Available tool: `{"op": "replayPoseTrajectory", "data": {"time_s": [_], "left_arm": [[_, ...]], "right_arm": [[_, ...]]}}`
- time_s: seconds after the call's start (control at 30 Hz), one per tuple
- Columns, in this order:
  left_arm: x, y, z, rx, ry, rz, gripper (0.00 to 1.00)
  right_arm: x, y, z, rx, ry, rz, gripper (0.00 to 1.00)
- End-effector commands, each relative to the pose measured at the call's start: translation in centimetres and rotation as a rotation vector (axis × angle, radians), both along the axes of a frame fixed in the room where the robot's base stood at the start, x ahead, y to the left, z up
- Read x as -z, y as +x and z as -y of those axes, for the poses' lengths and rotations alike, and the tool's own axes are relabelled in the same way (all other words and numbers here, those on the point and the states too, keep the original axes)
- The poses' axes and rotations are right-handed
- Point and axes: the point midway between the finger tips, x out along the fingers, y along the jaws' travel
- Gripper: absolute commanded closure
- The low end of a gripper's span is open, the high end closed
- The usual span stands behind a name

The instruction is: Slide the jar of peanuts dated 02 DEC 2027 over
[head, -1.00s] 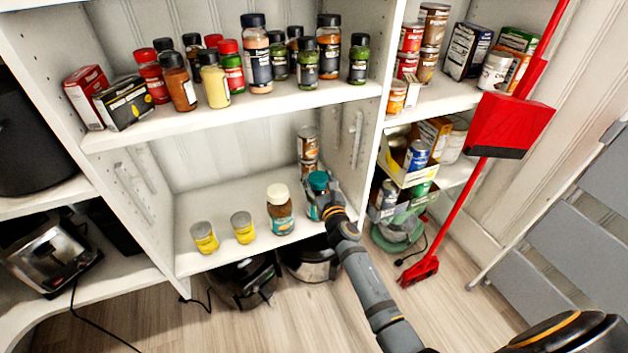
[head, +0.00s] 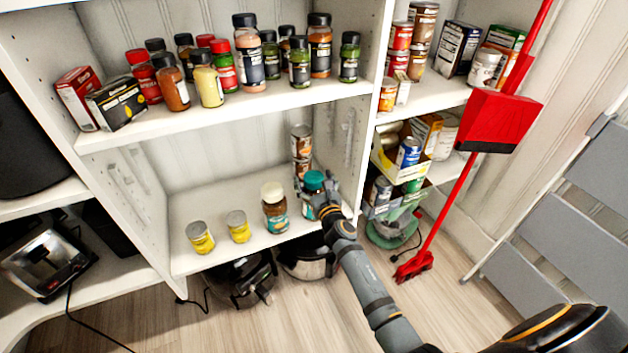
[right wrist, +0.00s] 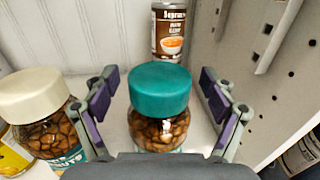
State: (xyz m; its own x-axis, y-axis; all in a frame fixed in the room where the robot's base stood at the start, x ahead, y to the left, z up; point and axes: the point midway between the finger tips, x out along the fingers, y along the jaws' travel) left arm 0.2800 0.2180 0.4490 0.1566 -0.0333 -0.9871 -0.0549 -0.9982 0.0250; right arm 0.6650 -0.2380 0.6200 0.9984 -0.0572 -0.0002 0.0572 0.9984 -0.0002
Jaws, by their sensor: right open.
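A jar of nuts with a teal lid (head: 313,181) stands upright on the lower shelf, near its right end. In the right wrist view the teal-lidded jar (right wrist: 159,92) stands between the spread fingers of my right gripper (right wrist: 158,78). My right gripper (head: 322,188) is open, one finger on each side; contact is unclear. A similar jar with a cream lid (head: 273,207) stands to the left, and it shows beside the left finger in the right wrist view (right wrist: 36,112). No date is readable on either jar. My left gripper is out of view.
Two yellow cans (head: 200,238) stand further left on the shelf (head: 215,205). Stacked brown cans (head: 301,142) stand behind the teal-lidded jar. The perforated side wall (head: 346,130) is close on the right. Spice jars fill the shelf above.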

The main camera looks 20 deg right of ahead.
Motion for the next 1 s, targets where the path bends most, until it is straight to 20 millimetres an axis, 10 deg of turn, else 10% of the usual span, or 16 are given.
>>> {"op": "replayPoseTrajectory", "data": {"time_s": [0.6,1.0], "left_arm": [[0.0,0.0,0.0,0.000,0.000,0.000,0.60],[0.0,0.0,0.0,0.000,0.000,0.000,0.60]], "right_arm": [[0.1,-10.3,-0.6,0.000,-0.002,-0.002,0.16],[0.0,-12.0,-0.7,0.000,0.000,-0.001,0.16]]}}
